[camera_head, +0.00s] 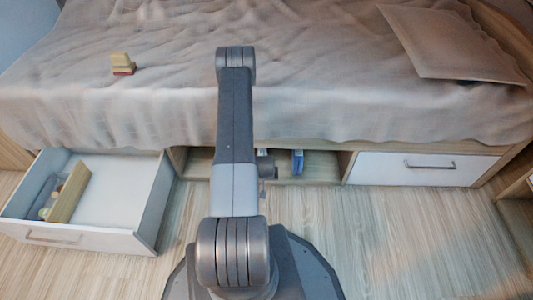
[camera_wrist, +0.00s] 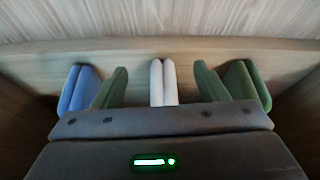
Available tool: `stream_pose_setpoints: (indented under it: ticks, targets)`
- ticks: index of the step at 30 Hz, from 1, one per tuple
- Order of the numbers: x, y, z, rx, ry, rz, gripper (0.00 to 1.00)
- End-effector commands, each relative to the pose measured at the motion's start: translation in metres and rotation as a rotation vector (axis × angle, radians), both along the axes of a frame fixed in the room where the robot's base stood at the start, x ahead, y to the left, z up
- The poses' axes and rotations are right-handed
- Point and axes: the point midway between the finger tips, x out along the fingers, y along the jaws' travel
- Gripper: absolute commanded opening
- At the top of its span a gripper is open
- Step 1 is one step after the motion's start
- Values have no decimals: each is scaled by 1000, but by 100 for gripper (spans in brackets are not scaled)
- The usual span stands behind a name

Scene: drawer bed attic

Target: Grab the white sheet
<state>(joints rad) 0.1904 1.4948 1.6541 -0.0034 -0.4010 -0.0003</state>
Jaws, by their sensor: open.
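In the wrist view, the white sheet (camera_wrist: 163,83) is a narrow folded bundle standing upright in the middle of a wooden compartment. My gripper (camera_wrist: 161,80) is open, with one dark green-grey finger to the left of the sheet and one to the right. Gaps show between each finger and the sheet. The lower end of the sheet is hidden behind the grey gripper body. In the head view my arm reaches toward the open compartment under the bed, and I cannot make out the white sheet there.
A blue folded bundle (camera_wrist: 80,88) stands left of my left finger and a green one (camera_wrist: 246,86) right of my right finger, both close. A pulled-out drawer (camera_head: 120,190) is at left, a closed white drawer (camera_head: 400,169) at right. The bed (camera_head: 330,105) overhangs the compartment (camera_head: 322,168).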

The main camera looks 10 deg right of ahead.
Motion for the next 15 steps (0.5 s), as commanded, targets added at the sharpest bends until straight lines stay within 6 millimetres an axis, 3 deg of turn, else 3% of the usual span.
stream_pose_setpoints:
  ticks: [1,7,15]
  targets:
    - [14,-3,-2,-1,-6,0,66]
    - [53,-10,-2,0,-4,-1,66]
    - [72,-14,-2,1,1,-1,66]
